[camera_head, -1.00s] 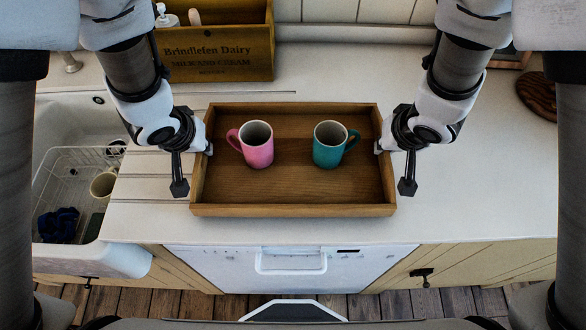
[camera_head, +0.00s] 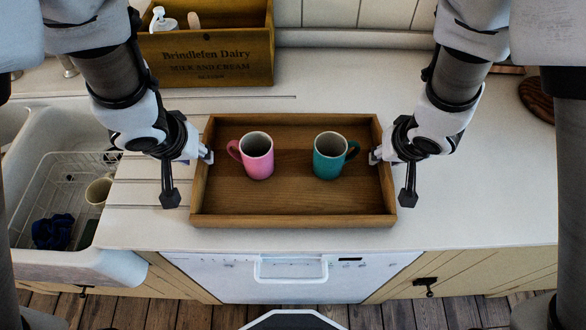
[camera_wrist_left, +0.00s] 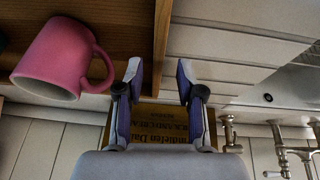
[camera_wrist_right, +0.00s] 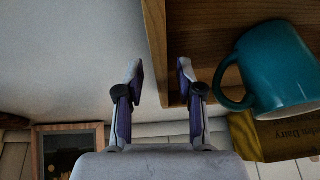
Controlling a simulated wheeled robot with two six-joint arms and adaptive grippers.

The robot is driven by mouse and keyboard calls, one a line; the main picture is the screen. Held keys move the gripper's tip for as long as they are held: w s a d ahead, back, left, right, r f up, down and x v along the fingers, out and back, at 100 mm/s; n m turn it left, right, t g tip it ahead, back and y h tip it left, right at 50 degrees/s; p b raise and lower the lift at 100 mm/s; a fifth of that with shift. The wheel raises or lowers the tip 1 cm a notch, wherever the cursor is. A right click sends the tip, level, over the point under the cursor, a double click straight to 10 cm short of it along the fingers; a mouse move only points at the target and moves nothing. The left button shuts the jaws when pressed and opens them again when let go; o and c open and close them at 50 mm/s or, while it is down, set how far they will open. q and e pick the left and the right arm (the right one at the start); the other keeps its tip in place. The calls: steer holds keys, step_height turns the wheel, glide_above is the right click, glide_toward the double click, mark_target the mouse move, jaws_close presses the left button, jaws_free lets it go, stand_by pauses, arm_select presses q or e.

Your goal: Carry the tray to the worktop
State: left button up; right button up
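The wooden tray (camera_head: 290,220) sits on the white worktop (camera_head: 480,190), level, near its front edge. A pink mug (camera_head: 258,158) and a teal mug (camera_head: 328,158) stand upright in it, apart. My left gripper (camera_head: 207,156) is at the tray's left wall, and my right gripper (camera_head: 375,157) is at its right wall. In the left wrist view the left fingers (camera_wrist_left: 158,82) are spread with a gap on both sides of the wall. The right wrist view shows the right fingers (camera_wrist_right: 160,82) also spread around the line of the wall.
A wooden dairy crate (camera_head: 207,60) with bottles stands behind the tray. A sink (camera_head: 75,262) with a wire rack (camera_head: 75,175), holding a cream mug (camera_head: 99,190), is at the left. A round wooden board (camera_head: 537,97) lies at the far right. The right worktop is clear.

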arm_select(q)
steer(key=v, duration=0.4)
steer(key=shift+r, duration=0.3)
arm_select(e)
steer(key=shift+s+a+f, duration=0.15)
steer(key=shift+s+f, duration=0.05)
arm_select(q)
steer(key=shift+s, duration=0.1)
arm_select(e)
steer(key=v, duration=0.8)
steer(key=shift+w+r, duration=0.15)
steer(key=shift+r, duration=0.1)
